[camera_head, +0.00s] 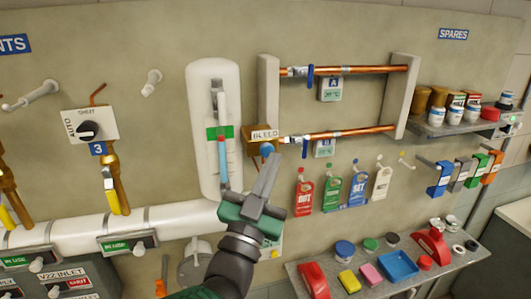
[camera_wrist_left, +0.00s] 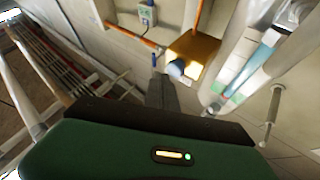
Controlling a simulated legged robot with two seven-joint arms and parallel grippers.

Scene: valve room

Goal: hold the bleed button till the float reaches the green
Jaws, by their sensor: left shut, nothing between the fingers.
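The brass bleed box (camera_head: 255,133) with a BLEED label sits on the wall beside the white gauge housing (camera_head: 205,78). Its round blue button (camera_head: 267,149) faces out below the label. My left gripper (camera_head: 276,157) is shut and empty, its fingertips close beside the button. In the left wrist view the fingers (camera_wrist_left: 160,82) point at the blue button (camera_wrist_left: 177,68); I cannot tell whether they touch it. The gauge tube has a green band (camera_head: 219,132) and a light-blue column (camera_head: 222,152) just below it. The float itself is hard to make out. My right gripper is not in view.
Copper pipes (camera_head: 345,70) with blue-handled valves run right of the box. Colored tags (camera_head: 332,190) hang below them. A lower shelf (camera_head: 440,268) holds several loose parts. A large white pipe (camera_head: 180,216) runs below the gauge.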

